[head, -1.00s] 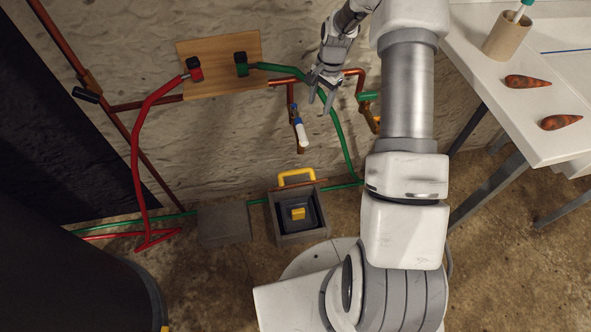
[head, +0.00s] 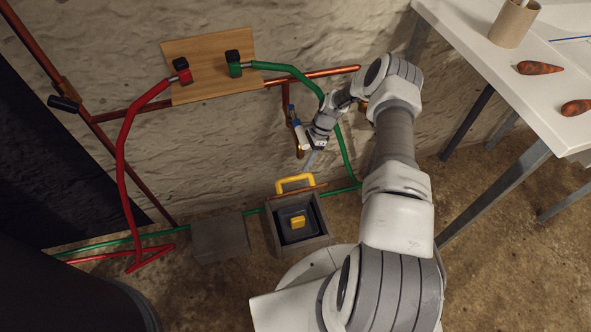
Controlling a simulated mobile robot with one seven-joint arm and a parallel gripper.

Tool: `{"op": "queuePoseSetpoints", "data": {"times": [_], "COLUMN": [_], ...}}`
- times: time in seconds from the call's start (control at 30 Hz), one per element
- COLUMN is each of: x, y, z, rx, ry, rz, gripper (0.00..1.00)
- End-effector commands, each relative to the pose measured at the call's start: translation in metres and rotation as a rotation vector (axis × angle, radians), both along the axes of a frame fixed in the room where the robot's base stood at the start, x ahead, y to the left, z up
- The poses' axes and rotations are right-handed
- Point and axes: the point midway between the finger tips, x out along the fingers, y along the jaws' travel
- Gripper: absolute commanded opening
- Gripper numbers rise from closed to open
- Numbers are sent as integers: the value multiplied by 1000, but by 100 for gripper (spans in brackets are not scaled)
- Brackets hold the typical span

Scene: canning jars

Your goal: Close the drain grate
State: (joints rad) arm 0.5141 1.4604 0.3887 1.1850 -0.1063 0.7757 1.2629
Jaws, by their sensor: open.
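The drain is a grey square box (head: 270,232) on the floor by the wall, with a dark recess inside. A yellow handle (head: 294,178) stands up at its back edge, above a thin brownish bar (head: 302,191). This looks like the grate raised and seen nearly edge-on, so the drain appears open. A small yellow block (head: 298,221) sits inside the recess. My gripper (head: 301,156) is open, pointing down in front of the wall above the yellow handle. It appears apart from the handle, and nothing shows between its fingers.
A grey block (head: 220,238) stands just left of the drain. Red (head: 122,160) and green (head: 346,155) hoses and copper pipes run along the wall beside a wooden board (head: 210,70). A white table (head: 530,100) with carrot-like items stands at right.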

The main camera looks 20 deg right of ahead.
Motion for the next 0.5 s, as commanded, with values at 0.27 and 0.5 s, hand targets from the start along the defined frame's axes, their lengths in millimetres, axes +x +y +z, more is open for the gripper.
{"op": "queuePoseSetpoints", "data": {"times": [0.27, 0.5], "x": [0, -5], "y": [8, 23], "z": [-15, -51], "rx": [3, 4], "ry": [10, 10], "rz": [-14, -12], "gripper": [58, 58]}}
